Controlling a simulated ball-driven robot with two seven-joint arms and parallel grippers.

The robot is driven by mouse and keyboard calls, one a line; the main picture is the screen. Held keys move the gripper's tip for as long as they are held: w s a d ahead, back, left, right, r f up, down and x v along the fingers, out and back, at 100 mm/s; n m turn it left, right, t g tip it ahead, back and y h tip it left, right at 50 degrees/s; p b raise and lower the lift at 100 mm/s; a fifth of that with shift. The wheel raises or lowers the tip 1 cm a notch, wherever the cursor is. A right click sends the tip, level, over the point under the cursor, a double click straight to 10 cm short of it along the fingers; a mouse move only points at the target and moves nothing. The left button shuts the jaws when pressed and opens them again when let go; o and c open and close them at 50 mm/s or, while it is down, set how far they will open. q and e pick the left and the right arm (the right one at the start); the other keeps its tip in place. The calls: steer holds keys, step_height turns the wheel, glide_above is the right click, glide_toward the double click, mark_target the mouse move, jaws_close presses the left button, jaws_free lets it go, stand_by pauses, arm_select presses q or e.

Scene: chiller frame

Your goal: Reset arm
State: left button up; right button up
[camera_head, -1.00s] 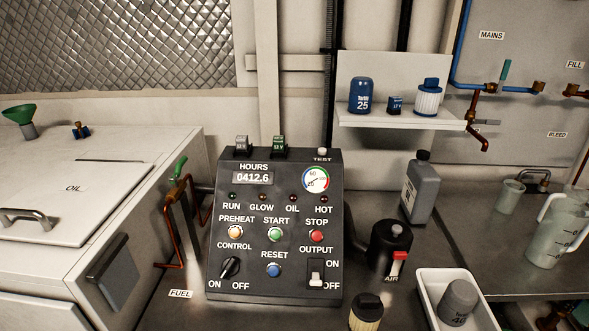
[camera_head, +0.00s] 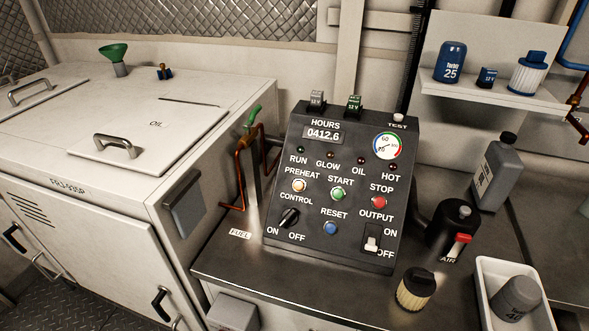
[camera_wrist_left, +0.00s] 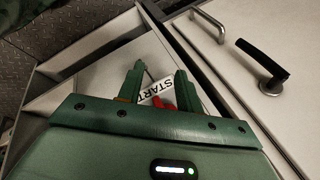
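My left gripper (camera_wrist_left: 158,82) shows in the left wrist view, green, with its two fingers apart. A white card (camera_wrist_left: 154,86) printed START, with a red patch, shows between and beyond the fingers; I see no finger closed on it, and part of it is hidden. Neither gripper shows in the head view. The black control panel (camera_head: 340,185) stands on the bench with its meter, lamps, buttons and switches. Its blue RESET button (camera_head: 330,228) is at lower middle. The CONTROL knob (camera_head: 289,217) is at lower left and the OUTPUT switch (camera_head: 372,242) at lower right.
A white cabinet (camera_head: 120,220) with a lidded top fills the left. An oil filter (camera_head: 416,288), a white tray (camera_head: 530,310) and a grey bottle (camera_head: 496,172) stand right of the panel. In the wrist view, a black-handled lever (camera_wrist_left: 262,62) is on a pale surface.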

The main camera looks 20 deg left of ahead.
arm_select(q)
steer(key=s+d+f+g+h, duration=0.15)
steer(key=s+f, duration=0.35)
steer(key=f, duration=0.6)
steer(key=s+f+n+g, duration=0.1)
steer(key=s+f, duration=0.5)
steer(key=s, duration=0.4)
steer(key=s+f+n+g+h, duration=0.1)
steer(key=s+f+n+g, duration=0.1)
steer(key=s+f, duration=0.5)
steer(key=s, duration=0.3)
steer(key=shift+n, duration=0.3)
